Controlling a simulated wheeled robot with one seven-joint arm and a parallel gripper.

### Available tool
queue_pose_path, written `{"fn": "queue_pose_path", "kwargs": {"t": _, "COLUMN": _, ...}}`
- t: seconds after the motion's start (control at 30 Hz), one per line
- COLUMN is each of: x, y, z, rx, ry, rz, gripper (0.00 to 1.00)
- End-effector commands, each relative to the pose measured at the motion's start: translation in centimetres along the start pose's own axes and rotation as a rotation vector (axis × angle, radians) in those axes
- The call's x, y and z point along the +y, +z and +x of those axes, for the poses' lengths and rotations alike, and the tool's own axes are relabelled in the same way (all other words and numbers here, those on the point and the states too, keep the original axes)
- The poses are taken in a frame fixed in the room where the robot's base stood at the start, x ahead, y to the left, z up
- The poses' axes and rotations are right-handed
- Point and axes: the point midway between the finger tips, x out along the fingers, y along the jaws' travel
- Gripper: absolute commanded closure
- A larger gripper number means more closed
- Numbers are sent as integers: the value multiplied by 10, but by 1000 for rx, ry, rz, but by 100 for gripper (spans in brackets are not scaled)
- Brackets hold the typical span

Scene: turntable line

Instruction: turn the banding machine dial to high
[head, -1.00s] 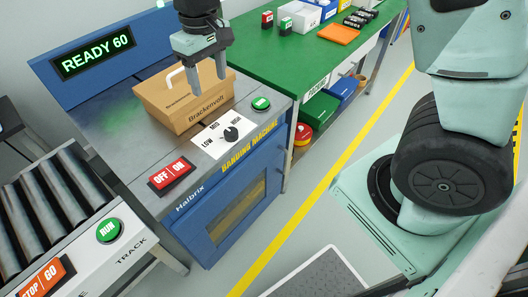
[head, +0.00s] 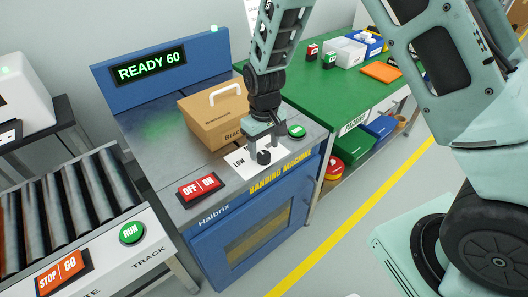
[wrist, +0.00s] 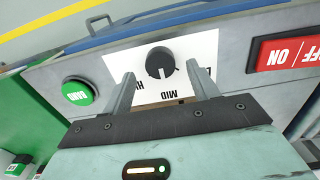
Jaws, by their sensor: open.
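The black round dial (head: 264,157) sits on a white LOW–MID–HIGH plate on top of the blue banding machine (head: 235,245). The wrist view shows the dial (wrist: 160,62) with the lettering upside down, MID nearest my gripper. Its small light mark seems to face MID. My gripper (head: 266,144) is open and empty, right at the dial. In the wrist view my gripper's fingertips (wrist: 164,78) lie to either side of the dial's near edge, apart from it. In the head view the gripper hides much of the plate.
A cardboard box (head: 208,120) with a white handle stands behind the dial. A red OFF/ON switch (head: 200,190) is left of the dial and a green BAND button (head: 297,131) right. The display (head: 150,65) reads READY 60. A roller track (head: 75,205) stands at left.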

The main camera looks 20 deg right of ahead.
Motion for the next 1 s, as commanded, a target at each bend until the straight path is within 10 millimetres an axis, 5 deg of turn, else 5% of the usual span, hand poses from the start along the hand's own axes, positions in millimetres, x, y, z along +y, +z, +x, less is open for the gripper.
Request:
{"fn": "queue_pose_path", "kwargs": {"t": 0.2, "x": 0, "y": 0, "z": 25, "rx": 0, "ry": -1, "rz": 0, "gripper": 41}}
{"fn": "queue_pose_path", "kwargs": {"t": 0.57, "x": 0, "y": 0, "z": 30, "rx": 1, "ry": -1, "rz": 0, "gripper": 41}}
{"fn": "queue_pose_path", "kwargs": {"t": 0.73, "x": 0, "y": 0, "z": 30, "rx": 1, "ry": -1, "rz": 0, "gripper": 82}}
{"fn": "queue_pose_path", "kwargs": {"t": 1.0, "x": 0, "y": 0, "z": 29, "rx": 1, "ry": 0, "rz": 13, "gripper": 85}}
